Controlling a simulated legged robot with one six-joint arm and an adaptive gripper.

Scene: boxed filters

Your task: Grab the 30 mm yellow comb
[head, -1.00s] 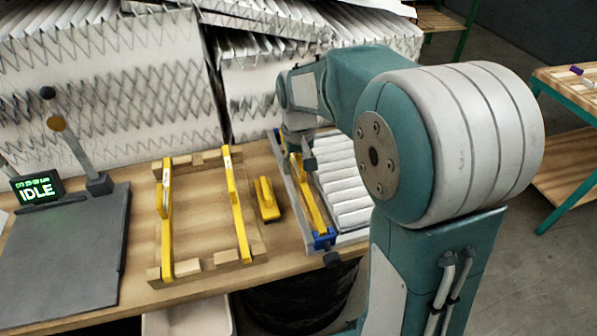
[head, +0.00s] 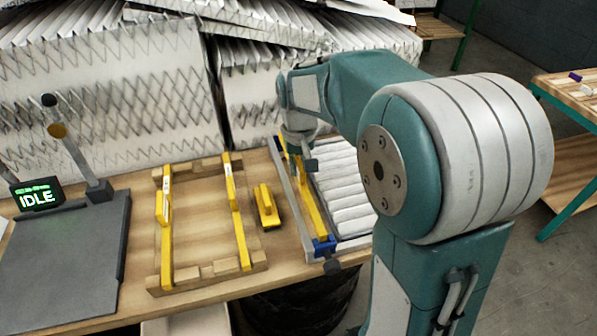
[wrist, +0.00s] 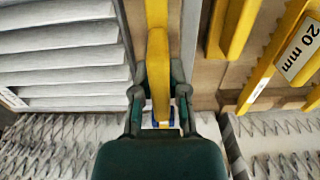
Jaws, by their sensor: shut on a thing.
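A long yellow comb (head: 312,208) lies along the left edge of the pleated filter, with blue pieces at its near end. My gripper (head: 298,158) is over the far part of this comb. In the wrist view my gripper (wrist: 160,98) is shut on the yellow bar (wrist: 157,45), one finger on each side. No size label shows on the held comb, so I cannot read whether it is the 30 mm one. Two other yellow combs, a left one (head: 166,235) and a right one (head: 241,235), lie on a wooden rack. A comb in the wrist view (wrist: 272,62) is labelled 20 mm.
A short yellow piece (head: 267,207) lies between the rack (head: 207,271) and the filter. The white pleated filter (head: 343,190) sits right of the held comb. Large filters (head: 120,95) stand behind. A dark plate (head: 65,255) with an IDLE display (head: 37,196) is at left.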

